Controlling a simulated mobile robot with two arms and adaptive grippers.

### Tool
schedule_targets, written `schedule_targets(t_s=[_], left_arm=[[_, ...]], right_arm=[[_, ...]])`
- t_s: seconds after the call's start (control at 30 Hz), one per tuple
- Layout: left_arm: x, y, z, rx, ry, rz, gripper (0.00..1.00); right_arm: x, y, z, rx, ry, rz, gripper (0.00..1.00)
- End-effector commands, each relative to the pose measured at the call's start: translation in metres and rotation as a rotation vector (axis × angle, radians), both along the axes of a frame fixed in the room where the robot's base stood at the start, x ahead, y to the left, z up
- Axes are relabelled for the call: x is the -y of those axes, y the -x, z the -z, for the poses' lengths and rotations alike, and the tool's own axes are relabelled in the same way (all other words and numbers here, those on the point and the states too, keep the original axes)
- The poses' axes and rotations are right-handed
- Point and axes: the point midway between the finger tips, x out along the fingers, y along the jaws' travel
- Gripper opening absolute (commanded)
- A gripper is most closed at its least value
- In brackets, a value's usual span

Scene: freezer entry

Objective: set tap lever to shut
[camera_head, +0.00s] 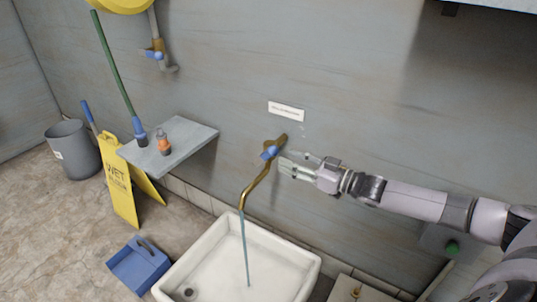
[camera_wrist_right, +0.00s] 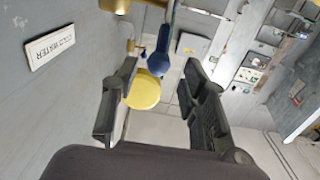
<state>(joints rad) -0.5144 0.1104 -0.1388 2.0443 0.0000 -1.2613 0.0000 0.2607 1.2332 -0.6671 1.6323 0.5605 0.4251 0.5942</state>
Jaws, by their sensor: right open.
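The brass tap (camera_head: 256,185) comes out of the grey wall, and its spout curves down over a white sink (camera_head: 305,262). A thin stream of water (camera_head: 245,248) runs from the spout into the sink. The blue tap lever (camera_head: 268,153) sits on the tap body; in the right wrist view the lever (camera_wrist_right: 159,62) shows between the fingertips. My right gripper (camera_head: 285,166) is open, just right of the lever, its fingers pointing at it. Its two dark fingers (camera_wrist_right: 158,78) are spread and empty; contact with the lever cannot be told. My left gripper is out of view.
A wall shelf (camera_head: 190,150) left of the tap holds an orange bottle (camera_head: 163,142). A yellow wet-floor sign (camera_head: 120,190), grey bin (camera_head: 72,150) and blue dustpan (camera_head: 138,268) stand on the floor at left. A white label (camera_head: 286,111) is above the tap.

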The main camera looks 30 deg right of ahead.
Motion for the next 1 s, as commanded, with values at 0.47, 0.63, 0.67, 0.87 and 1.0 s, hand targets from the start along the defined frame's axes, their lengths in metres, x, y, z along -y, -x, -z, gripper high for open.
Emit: schedule_targets(t_s=[0.47,0.63,0.67,0.87,1.0], left_arm=[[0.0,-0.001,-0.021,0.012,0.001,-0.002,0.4],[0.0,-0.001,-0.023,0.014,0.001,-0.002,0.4],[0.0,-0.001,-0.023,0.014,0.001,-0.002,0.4],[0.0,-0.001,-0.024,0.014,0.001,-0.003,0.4],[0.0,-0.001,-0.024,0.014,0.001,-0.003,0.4]], right_arm=[[-0.035,-0.06,-0.001,0.001,-0.002,0.0,0.4],[-0.04,-0.067,0.0,0.0,0.0,0.0,0.4],[-0.04,-0.068,0.0,0.0,0.0,0.0,0.4],[-0.04,-0.068,0.0,-0.001,0.001,0.0,0.4],[-0.04,-0.068,0.0,-0.001,0.001,0.0,0.34]])
